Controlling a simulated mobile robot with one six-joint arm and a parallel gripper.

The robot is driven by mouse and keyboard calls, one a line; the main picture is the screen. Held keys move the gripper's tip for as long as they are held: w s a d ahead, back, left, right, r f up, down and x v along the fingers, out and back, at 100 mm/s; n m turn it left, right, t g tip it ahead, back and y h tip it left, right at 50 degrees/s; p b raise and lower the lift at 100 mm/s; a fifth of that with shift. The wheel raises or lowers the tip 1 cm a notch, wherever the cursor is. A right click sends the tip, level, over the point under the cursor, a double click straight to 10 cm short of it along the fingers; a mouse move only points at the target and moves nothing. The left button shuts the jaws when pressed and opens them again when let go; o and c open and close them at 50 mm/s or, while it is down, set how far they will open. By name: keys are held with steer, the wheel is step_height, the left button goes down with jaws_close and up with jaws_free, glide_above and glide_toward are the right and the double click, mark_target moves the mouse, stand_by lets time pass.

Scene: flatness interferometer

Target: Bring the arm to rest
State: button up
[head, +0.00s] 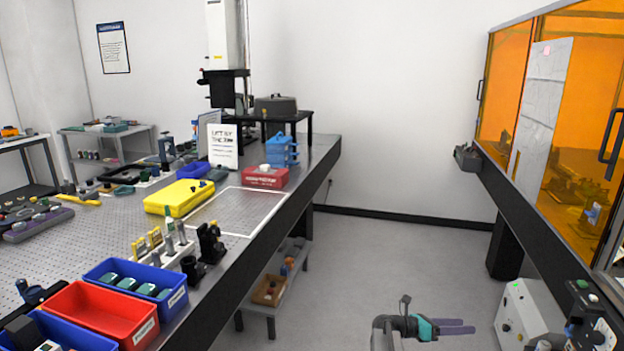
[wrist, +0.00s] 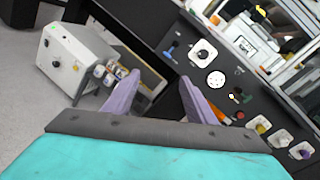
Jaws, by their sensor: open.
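My gripper (head: 457,326) shows at the bottom of the head view, with a teal body and two purple fingers pointing right. It hangs over the open floor between the optical table and the orange-windowed enclosure. In the wrist view my gripper (wrist: 160,95) has its two purple fingers spread apart with nothing between them. Both fingers are clear of any object in the head view.
The optical table (head: 236,207) with bins and a yellow case (head: 179,198) runs along the left. The enclosure (head: 505,90) stands at right. A white box (head: 522,316) sits right of my gripper; it also shows in the wrist view (wrist: 75,60). The floor (head: 400,255) between is clear.

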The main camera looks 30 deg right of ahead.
steer(key=w+a+f+t+y, duration=0.1)
steer(key=w+a+f+t, duration=0.1)
steer(key=a+f, duration=0.65)
steer(key=w+a+f+n+t+y, duration=0.1)
steer(key=w+a+f+y, duration=0.15)
steer(key=a+f, duration=0.65)
steer(key=w+a+f+t+y, duration=0.1)
steer(key=w+a+f+t, duration=0.2)
steer(key=a, duration=1.1)
steer(key=s+a+f+m+g+y, duration=0.1)
steer(key=s+a+f+m+y, duration=0.2)
steer(key=a, duration=0.8)
steer(key=s+a+f+m+y, duration=0.4)
steer(key=s+a+m, duration=0.4)
steer(key=a, duration=0.3)
steer(key=s+a+f+m+g+y, duration=0.1)
steer(key=s+a+f+m+y, duration=0.2)
steer(key=a+m, duration=0.4)
steer(key=shift+s+a+f+m+g, duration=0.3)
steer(key=shift+s+a+f, duration=0.3)
steer(key=shift+s+a, duration=1.15)
steer(key=shift+w+a+y, duration=0.25)
steer(key=shift+w+a, duration=0.1)
steer(key=shift+w, duration=0.05)
